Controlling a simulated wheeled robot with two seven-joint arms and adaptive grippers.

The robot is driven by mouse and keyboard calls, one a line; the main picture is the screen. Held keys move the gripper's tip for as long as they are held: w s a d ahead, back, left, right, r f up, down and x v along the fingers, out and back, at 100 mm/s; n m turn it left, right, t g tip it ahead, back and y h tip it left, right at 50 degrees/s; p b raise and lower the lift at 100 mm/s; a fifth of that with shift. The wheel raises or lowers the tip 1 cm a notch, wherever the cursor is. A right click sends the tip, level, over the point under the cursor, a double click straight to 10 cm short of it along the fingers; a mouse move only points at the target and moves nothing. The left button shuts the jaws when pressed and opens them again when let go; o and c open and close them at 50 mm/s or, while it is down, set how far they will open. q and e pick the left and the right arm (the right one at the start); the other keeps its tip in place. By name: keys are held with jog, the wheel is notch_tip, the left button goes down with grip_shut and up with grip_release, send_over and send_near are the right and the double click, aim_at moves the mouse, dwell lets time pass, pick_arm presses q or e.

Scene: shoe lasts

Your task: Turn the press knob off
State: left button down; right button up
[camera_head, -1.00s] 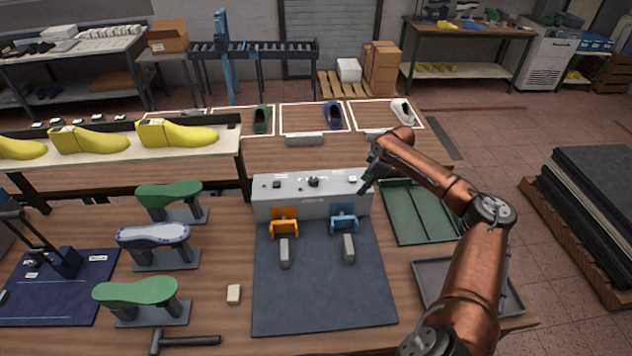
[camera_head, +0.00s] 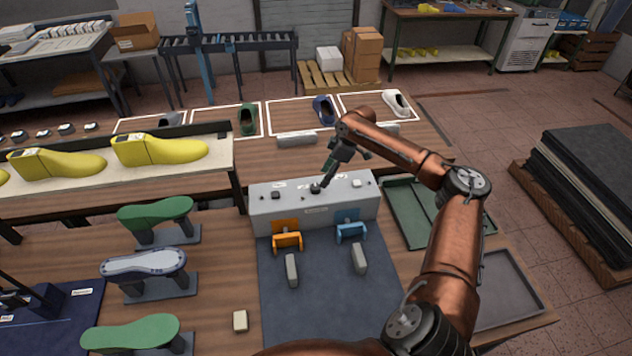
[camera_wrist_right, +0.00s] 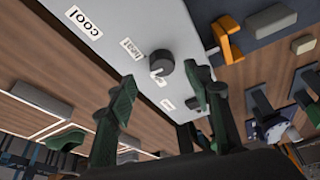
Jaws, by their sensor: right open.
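The press is a long pale grey box (camera_head: 270,206) at the back of the dark mat in the head view. Its dark round knob (camera_head: 315,188) sits on the top face, near the middle. In the wrist view the knob (camera_wrist_right: 161,62) shows among small white labels; one reads "cool" (camera_wrist_right: 83,22), and the label beside the knob is too small to read surely. My right gripper (camera_head: 326,180) is just above the knob, pointing down. In the wrist view its green fingers (camera_wrist_right: 160,80) are open, with the knob between and beyond their tips; contact cannot be told. My left gripper is not in view.
Orange (camera_head: 287,241) and blue (camera_head: 351,231) clamp-like parts stand at the press front. Two grey blocks lie on the mat (camera_head: 320,305). A green tray (camera_head: 399,212) is to the right, shoe forms on stands to the left. Yellow lasts (camera_head: 160,149) stand on a shelf behind.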

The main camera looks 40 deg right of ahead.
aim_at(317, 186)
jog(key=x, duration=0.5)
jog(key=shift+w+a, duration=0.25)
jog(key=shift+f, duration=0.45)
jog(key=c, duration=1)
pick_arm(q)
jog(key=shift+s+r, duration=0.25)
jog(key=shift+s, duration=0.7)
pick_arm(e)
jog(key=shift+c, duration=0.7)
